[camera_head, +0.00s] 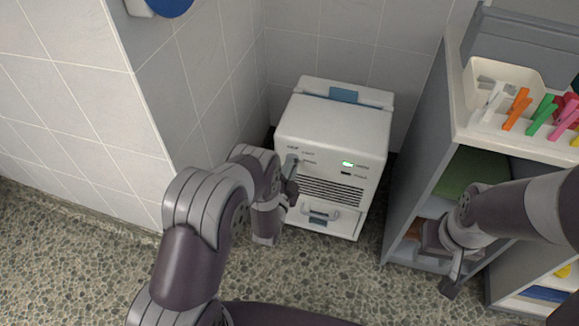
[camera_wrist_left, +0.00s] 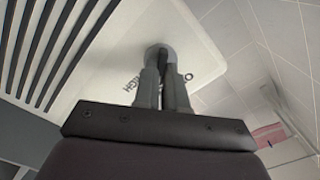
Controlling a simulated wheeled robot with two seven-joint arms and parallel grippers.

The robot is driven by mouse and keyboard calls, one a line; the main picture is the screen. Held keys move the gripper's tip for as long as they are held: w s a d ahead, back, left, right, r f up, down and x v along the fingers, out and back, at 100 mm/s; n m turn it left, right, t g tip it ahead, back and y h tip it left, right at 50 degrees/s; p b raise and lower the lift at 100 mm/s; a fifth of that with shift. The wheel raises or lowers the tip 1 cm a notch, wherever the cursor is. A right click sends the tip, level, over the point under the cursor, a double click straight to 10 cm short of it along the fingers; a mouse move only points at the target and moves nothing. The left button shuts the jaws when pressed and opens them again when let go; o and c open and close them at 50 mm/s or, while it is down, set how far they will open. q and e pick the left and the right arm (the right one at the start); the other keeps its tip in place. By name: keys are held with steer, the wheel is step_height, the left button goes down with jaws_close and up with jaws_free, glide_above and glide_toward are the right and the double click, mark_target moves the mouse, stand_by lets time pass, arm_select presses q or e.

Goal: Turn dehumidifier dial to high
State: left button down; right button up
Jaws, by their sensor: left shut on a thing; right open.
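The dehumidifier (camera_head: 335,125) is a white box standing on the floor in the corner, with a lit green light (camera_head: 348,164) and a dark vent grille (camera_head: 330,190) on its front. My left gripper (camera_head: 292,164) is at the upper left of its front panel. In the left wrist view my left gripper (camera_wrist_left: 163,75) is shut on the round grey dial (camera_wrist_left: 160,52). Printed lettering, partly "HIGH", shows beside the dial; the dial's setting is hidden by the fingers. My right gripper (camera_head: 451,284) is open and empty, low in front of the shelf.
A grey shelf unit (camera_head: 417,195) stands to the right, with a cream bin (camera_head: 510,72) and several coloured clips on top. A tiled wall (camera_head: 75,100) stands close on the left. Speckled floor (camera_head: 90,240) is clear in front.

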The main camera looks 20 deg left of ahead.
arm_select(q)
steer(key=shift+s+f+m+p, duration=0.1)
steer(key=shift+m+p, duration=0.1)
steer(key=shift+m, duration=1.5)
steer(key=shift+f+m+p, duration=0.1)
steer(key=shift+m+p, duration=0.05)
steer(key=shift+m, duration=1.55)
steer(key=c, duration=1.2)
jaws_free()
steer(key=s+p, duration=0.3)
steer(key=s, duration=0.9)
steer(key=shift+s+a+p, duration=0.2)
steer(key=shift+s+p, duration=0.1)
steer(key=shift+p, duration=0.05)
